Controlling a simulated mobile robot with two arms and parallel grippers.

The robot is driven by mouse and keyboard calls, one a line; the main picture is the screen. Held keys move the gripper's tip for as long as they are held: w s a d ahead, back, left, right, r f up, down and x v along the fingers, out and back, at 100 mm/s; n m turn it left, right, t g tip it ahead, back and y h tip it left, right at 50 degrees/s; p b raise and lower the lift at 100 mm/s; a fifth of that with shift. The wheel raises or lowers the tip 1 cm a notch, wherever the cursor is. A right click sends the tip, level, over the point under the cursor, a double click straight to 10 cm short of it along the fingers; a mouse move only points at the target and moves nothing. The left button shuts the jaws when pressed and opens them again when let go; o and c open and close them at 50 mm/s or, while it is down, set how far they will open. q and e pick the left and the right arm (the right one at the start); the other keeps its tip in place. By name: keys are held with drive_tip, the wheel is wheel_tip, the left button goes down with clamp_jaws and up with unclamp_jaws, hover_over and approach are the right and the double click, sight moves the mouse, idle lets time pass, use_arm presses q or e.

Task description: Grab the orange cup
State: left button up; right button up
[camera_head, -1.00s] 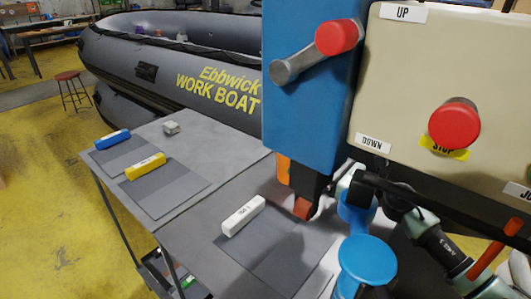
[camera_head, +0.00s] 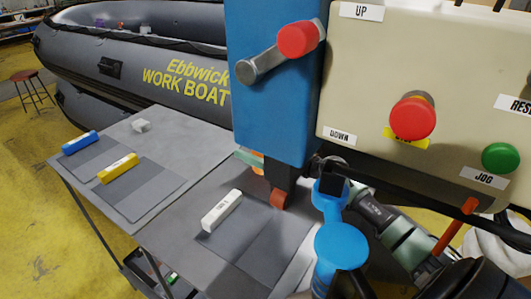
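No whole orange cup is visible. My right arm comes in from the lower right, with blue round joint caps. My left gripper is not in view.
The blue housing (camera_head: 275,100) with a red-knobbed lever and a beige control panel (camera_head: 365,75) block the middle and right. White (camera_head: 222,209), yellow (camera_head: 118,168) and blue (camera_head: 80,143) blocks and a small grey block (camera_head: 140,125) lie on the table. A grey boat (camera_head: 150,60) stands behind.

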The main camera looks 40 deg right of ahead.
drive_tip(key=c, duration=1.4)
drive_tip(key=shift+c, duration=0.2)
